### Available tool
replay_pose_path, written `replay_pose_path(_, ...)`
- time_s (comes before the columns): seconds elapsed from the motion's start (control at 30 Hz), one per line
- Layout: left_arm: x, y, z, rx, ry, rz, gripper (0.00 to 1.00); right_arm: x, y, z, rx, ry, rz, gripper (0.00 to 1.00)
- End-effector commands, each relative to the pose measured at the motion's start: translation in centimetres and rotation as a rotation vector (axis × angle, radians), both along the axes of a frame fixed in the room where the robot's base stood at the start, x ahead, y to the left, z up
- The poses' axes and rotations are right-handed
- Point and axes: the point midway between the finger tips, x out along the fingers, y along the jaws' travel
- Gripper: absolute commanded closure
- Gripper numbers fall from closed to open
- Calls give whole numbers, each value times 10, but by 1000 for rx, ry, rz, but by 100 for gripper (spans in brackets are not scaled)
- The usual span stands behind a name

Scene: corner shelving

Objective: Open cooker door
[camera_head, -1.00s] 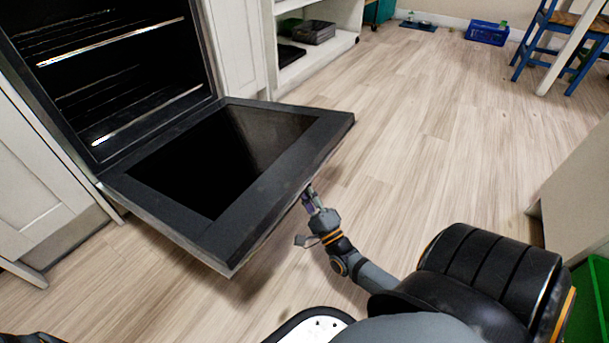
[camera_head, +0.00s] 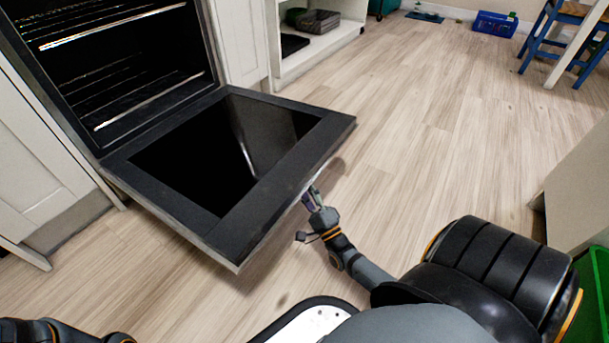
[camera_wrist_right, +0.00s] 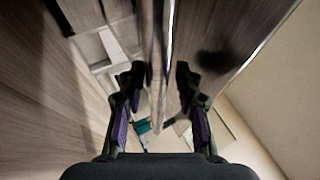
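The cooker's black door (camera_head: 225,215) is folded down, lying roughly level in front of the open oven cavity (camera_head: 115,60). My right gripper (camera_head: 312,197) is at the door's front edge, near its middle. In the right wrist view, a shiny bar, which looks like the door's handle (camera_wrist_right: 168,45), runs between the two spread fingers of the right gripper (camera_wrist_right: 158,78). Gaps show on both sides of the bar, so the gripper is open around it. Of my left arm only dark links show at the bottom left corner; its gripper is out of view.
White cabinets (camera_head: 38,165) flank the cooker. An open white shelf (camera_head: 320,45) stands beyond it. A blue crate (camera_head: 494,23) and a blue stool (camera_head: 550,40) are at the far right. A green bin (camera_head: 594,290) is at the right edge. The wooden floor between is clear.

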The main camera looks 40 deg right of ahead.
Motion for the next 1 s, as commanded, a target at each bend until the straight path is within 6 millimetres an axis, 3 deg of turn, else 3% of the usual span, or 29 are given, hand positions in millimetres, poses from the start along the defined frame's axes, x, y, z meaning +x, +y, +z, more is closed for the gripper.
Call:
replay_pose_path(0.37, 2, -1, 0, 3, 7, 1, 60, 0, 1, 7, -1, -4, 1, 57)
replay_pose_path(0.7, 1, 0, 0, 1, 3, 0, 60, -1, 1, 79, -3, -9, 4, 57)
replay_pose_path(0.83, 1, 0, 0, 1, 2, 0, 60, -1, 0, 97, -2, -9, 1, 57)
replay_pose_path(1.0, 1, 0, 0, 1, 2, 0, 60, -1, 0, 103, -1, -8, -1, 57)
